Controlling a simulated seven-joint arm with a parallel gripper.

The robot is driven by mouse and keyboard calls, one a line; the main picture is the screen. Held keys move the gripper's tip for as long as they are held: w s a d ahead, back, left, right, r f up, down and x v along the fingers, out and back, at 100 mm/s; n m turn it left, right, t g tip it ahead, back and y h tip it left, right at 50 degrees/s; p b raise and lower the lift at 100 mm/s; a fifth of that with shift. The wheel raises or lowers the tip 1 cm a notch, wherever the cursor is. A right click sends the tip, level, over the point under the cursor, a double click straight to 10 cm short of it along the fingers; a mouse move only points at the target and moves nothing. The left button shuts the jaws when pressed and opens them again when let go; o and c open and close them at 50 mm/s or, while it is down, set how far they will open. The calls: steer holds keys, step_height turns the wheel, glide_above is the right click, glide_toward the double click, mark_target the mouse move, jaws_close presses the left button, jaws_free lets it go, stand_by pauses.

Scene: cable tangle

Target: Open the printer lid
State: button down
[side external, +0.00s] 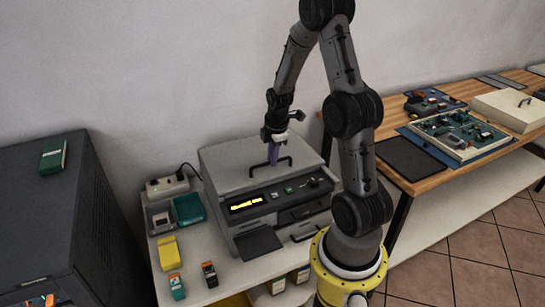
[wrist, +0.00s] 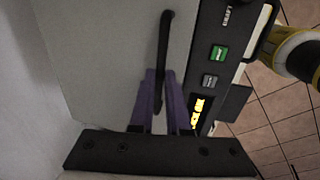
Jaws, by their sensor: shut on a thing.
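The grey printer (side external: 222,195) stands on a pale table, with a dark front panel and a lit yellow display. Its grey lid (side external: 225,165) lies flat on top and looks closed. A black bar handle (side external: 285,160) stands on the lid near its front edge. My gripper (side external: 273,160) points down at the handle. In the wrist view, the purple fingers of my gripper (wrist: 162,80) stand on either side of the black handle (wrist: 164,45), shut on it. The handle's part between the fingers is partly hidden.
A power strip (side external: 168,184), a teal box (side external: 189,208) and several small cartridges stand left of the printer. A dark cabinet (side external: 115,205) is at far left. A wooden bench (side external: 405,180) with circuit boards is at right. The wall is close behind.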

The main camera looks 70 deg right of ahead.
steer(key=shift+r, duration=0.1)
steer(key=shift+w+d+r, duration=0.15)
steer(key=shift+d+r, duration=0.05)
steer(key=shift+r, duration=0.35)
steer(key=w+d+r, duration=0.3)
steer(key=r, duration=0.2)
steer(key=w+d+r, duration=0.3)
steer(key=r, duration=0.3)
steer(key=w+d+r, duration=0.4)
steer(key=w+d, duration=0.7)
steer(key=shift+r, duration=0.25)
steer(key=shift+d, duration=0.1)
steer(key=c, duration=0.9)
jaws_free()
steer(key=shift+w, duration=0.15)
